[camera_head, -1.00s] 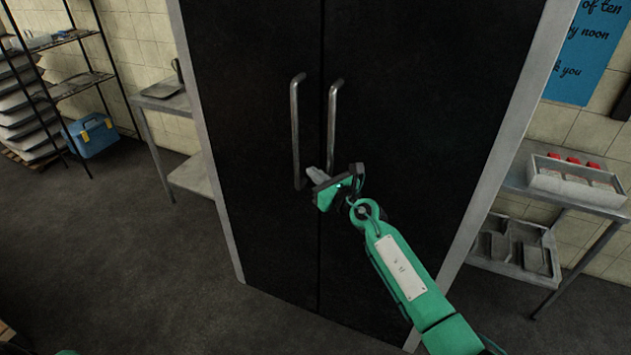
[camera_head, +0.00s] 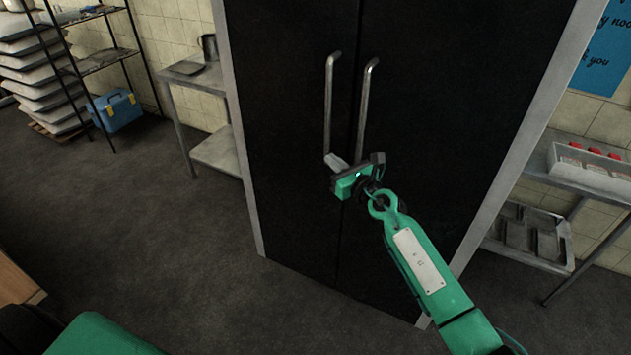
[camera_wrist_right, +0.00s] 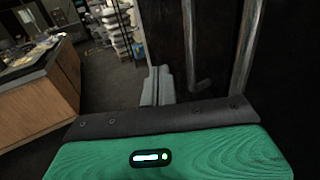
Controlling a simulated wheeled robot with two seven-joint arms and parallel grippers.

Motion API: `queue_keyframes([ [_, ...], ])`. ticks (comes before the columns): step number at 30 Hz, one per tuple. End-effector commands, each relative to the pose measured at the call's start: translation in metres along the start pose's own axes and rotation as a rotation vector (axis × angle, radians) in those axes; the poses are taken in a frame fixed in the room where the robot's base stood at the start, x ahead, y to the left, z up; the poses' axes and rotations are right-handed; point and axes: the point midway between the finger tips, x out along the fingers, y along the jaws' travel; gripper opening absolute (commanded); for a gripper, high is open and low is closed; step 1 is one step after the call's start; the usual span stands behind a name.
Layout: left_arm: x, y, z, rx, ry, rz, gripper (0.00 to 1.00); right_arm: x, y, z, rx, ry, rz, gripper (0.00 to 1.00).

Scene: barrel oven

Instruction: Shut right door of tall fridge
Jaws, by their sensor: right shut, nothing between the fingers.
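The tall black fridge (camera_head: 285,130) stands with its two doors level with each other. Its right door (camera_head: 440,110) looks flush in the frame, with a thin seam between it and the left door (camera_head: 285,200). The right door's handle (camera_head: 364,105) and the left door's handle (camera_head: 328,100) are upright metal bars. My right gripper (camera_head: 334,160) is shut and empty, by the lower ends of the handles. In the right wrist view the shut fingers (camera_wrist_right: 157,86) point past the handles, left of them. Whether it touches the door is unclear. My left gripper is out of view.
A steel side table (camera_head: 200,80) stands left of the fridge, and another table (camera_head: 590,180) with a bottle tray stands right. A wire rack and a blue box (camera_head: 117,110) are at the back left. A wooden counter (camera_wrist_right: 40,95) shows at left. Floor in front is clear.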

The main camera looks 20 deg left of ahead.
Motion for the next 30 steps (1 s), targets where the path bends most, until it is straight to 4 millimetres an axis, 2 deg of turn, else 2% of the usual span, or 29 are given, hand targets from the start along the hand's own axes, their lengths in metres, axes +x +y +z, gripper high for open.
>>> queue_keyframes([
  [1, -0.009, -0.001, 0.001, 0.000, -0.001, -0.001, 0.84, -0.004, 0.006, 0.004, 0.001, 0.000, -0.001, 0.00],
  [4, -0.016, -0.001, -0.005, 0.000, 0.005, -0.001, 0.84, -0.010, 0.018, 0.003, 0.003, 0.001, 0.000, 0.00],
  [9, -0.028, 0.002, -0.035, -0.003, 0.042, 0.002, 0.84, -0.022, 0.041, 0.003, 0.005, -0.001, 0.000, 0.00],
  [11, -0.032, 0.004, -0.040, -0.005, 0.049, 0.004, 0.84, -0.026, 0.048, 0.003, 0.005, 0.000, -0.001, 0.00],
  [18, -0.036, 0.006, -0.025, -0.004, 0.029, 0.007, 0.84, -0.037, 0.067, 0.001, 0.002, 0.000, -0.001, 0.00],
  [26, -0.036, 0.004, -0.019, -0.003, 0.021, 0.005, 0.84, -0.040, 0.071, -0.002, 0.008, 0.001, -0.003, 0.00],
  [29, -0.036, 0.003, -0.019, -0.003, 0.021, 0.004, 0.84, -0.045, 0.065, -0.018, 0.083, 0.012, -0.019, 0.00],
  [30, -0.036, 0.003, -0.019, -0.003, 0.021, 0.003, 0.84, -0.049, 0.060, -0.031, 0.145, 0.018, -0.033, 0.00],
])
